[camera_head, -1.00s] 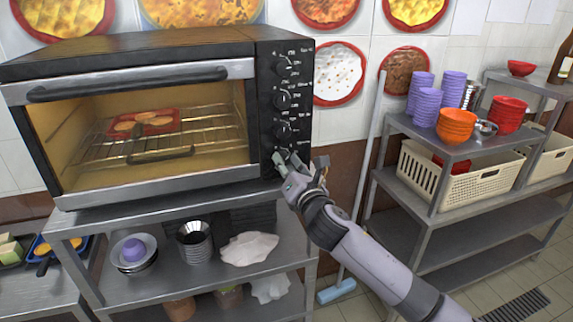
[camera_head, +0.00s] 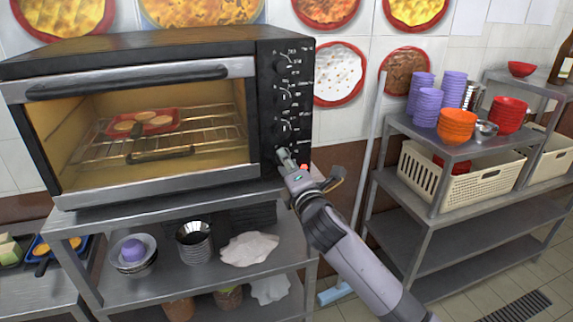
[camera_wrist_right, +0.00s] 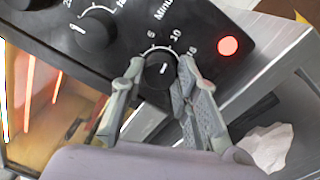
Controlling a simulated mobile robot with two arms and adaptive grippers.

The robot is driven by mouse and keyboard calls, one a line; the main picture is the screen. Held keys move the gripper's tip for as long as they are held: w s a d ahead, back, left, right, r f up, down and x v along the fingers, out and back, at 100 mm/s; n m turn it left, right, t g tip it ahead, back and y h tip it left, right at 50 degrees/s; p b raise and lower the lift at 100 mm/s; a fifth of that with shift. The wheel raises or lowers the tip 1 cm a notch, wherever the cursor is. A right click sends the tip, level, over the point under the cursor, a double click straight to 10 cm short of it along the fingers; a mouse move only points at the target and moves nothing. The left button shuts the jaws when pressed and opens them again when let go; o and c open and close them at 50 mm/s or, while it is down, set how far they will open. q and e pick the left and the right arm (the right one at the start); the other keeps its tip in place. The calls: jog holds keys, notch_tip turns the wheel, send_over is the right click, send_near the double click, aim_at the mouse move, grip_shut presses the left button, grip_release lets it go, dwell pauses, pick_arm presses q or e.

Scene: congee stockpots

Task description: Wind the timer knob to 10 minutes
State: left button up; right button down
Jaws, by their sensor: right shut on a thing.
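The black timer knob (camera_wrist_right: 158,73) is the lowest knob on the toaster oven's control panel, under the word "Minutes". My right gripper (camera_wrist_right: 157,82) is shut on it, with one finger on each side. The white mark on the knob slants up and right, roughly toward the 10 in the wrist view; its exact setting is hard to read. In the head view my right gripper (camera_head: 284,155) covers the knob at the panel's lower end. A red lamp (camera_wrist_right: 228,46) beside the dial looks lit. My left gripper is not in view.
The oven (camera_head: 150,185) stands on a metal shelf unit, with a red tray of round food (camera_head: 142,123) inside. Other knobs (camera_head: 282,100) sit above the timer. A broom handle (camera_head: 369,140) leans right of the oven. A rack (camera_head: 400,185) with bowls stands farther right.

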dwell(0.4)
jog(key=c, duration=1.2)
grip_release()
jog(key=shift+d, duration=0.1)
jog(key=v, duration=1.2)
jog(key=shift+f, duration=0.15)
